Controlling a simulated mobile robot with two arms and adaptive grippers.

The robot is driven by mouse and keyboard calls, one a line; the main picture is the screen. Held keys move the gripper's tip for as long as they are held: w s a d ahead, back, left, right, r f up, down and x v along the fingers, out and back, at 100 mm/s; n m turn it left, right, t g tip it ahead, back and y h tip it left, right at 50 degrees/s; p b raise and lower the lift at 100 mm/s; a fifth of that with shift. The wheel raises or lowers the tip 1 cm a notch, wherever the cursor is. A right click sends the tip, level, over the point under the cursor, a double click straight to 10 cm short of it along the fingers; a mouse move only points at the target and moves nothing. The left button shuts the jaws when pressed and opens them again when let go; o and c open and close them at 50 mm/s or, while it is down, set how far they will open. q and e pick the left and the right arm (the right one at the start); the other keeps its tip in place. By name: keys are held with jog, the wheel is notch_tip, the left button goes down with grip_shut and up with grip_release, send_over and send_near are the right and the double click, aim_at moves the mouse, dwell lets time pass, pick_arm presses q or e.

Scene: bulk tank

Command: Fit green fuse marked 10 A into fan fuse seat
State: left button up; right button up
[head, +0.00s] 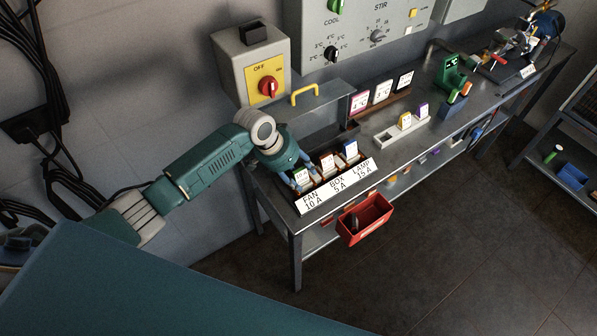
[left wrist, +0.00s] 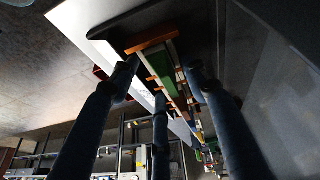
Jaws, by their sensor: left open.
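The green fuse (head: 299,174) with a white face stands at the FAN 10 A place, the left end of the fuse row behind the white label strip (head: 336,186). How deep it sits in its seat cannot be told. My left gripper (head: 300,183) is at this fuse, its blue fingers open on either side of it. In the left wrist view, the fingers reach around a green block (left wrist: 166,70) between orange-brown parts; contact is unclear. A red-brown fuse (head: 327,162) stands at BOX 5 A and a blue one (head: 349,150) at LAMP 15 A. My right gripper is not in view.
A grey switch box (head: 237,60) with a red knob is behind my arm. A yellow handle (head: 305,94) is on a raised grey lid. A pale tray (head: 388,139) holds yellow and purple fuses. A red bin (head: 377,226) hangs at the bench front. Bench right of the row is partly clear.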

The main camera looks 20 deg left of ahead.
pick_arm(q)
jog(key=v, duration=1.2)
jog(key=shift+r+b, duration=0.15)
jog(key=shift+b, duration=0.3)
